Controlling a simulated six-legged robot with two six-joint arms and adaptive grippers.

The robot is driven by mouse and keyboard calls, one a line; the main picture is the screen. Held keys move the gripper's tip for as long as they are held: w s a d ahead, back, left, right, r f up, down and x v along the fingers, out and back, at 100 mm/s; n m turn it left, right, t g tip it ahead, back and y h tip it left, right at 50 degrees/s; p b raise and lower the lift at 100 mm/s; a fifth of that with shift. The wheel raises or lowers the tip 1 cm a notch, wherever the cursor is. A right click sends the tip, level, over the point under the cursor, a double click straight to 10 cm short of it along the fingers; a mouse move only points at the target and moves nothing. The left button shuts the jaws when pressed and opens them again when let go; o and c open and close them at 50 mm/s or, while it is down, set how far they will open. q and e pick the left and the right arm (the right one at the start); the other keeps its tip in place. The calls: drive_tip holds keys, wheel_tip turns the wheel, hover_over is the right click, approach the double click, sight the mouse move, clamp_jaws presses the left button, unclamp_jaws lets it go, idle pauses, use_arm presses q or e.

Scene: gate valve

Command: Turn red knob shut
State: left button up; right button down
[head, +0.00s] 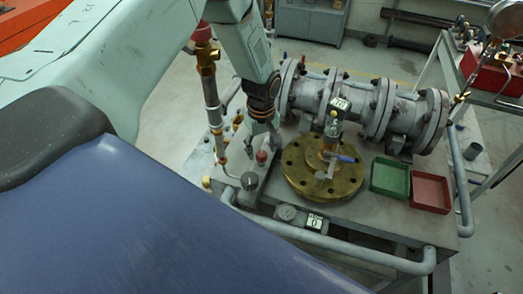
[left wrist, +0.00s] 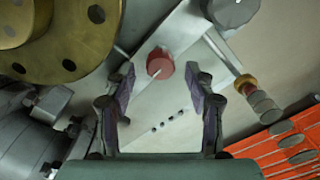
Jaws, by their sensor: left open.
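The red knob (head: 262,157) stands on a grey metal block beside the brass flange in the head view. In the left wrist view the red knob (left wrist: 160,64) lies ahead, between the fingertips in the picture. My left gripper (head: 262,133) points down from above, close over the knob. In the left wrist view my left gripper (left wrist: 160,78) is open, with one finger on each side and visible space between the fingers and the knob. I cannot tell the exact height gap. My right gripper is out of view.
A round brass flange (head: 322,180) with a blue-handled valve sits right of the knob. Green (head: 390,178) and red (head: 430,190) trays stand farther right. A large grey pipe (head: 360,105) lies behind. A vertical pipe with a red top (head: 207,75) stands left of my gripper.

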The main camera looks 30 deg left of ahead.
sight(261, 154)
use_arm(q)
wheel_tip(261, 154, up, 10)
drive_tip(key=shift+r, duration=0.15)
idle(0.7)
